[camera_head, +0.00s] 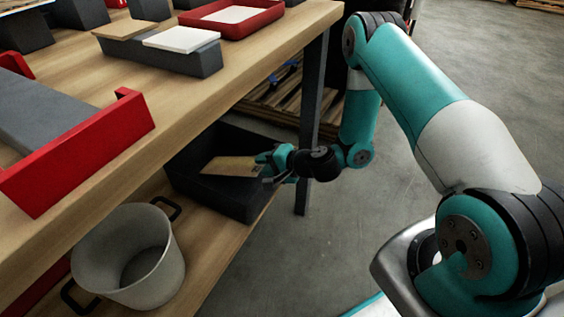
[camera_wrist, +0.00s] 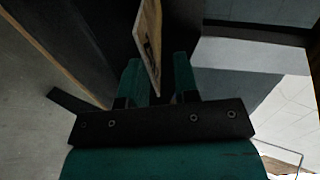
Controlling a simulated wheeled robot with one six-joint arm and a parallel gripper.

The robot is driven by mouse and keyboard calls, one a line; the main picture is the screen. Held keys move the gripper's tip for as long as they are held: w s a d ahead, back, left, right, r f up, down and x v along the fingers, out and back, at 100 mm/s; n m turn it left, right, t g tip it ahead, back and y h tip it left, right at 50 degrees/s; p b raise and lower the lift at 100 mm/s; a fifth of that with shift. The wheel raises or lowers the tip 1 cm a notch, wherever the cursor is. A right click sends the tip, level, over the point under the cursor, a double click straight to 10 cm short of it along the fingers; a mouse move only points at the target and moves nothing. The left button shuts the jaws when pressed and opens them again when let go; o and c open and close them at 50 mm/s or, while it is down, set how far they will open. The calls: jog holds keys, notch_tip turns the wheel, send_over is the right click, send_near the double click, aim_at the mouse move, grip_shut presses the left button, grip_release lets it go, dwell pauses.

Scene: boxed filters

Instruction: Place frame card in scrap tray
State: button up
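The frame card (camera_head: 230,166) is a thin brown board. It is tilted over the inside of a dark open tray (camera_head: 245,208) on the lower shelf. My gripper (camera_head: 268,163) is at the tray's right side, at the card's right end. In the wrist view, the card (camera_wrist: 148,40) stands on edge between the two fingers of my gripper (camera_wrist: 157,75). A dark gap shows between the card and the right finger, so the fingers look open around it. I cannot tell whether the card's far end touches the tray.
A grey pot (camera_head: 130,258) stands left of the dark tray on the lower shelf. The wooden tabletop (camera_head: 190,105) overhangs both, with a dark table leg (camera_head: 313,110) behind my gripper. A red tray (camera_head: 232,18) with a white piece sits on top.

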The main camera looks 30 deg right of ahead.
jog(key=p+v, duration=0.1)
jog(key=v, duration=0.9)
jog(key=shift+s, duration=0.1)
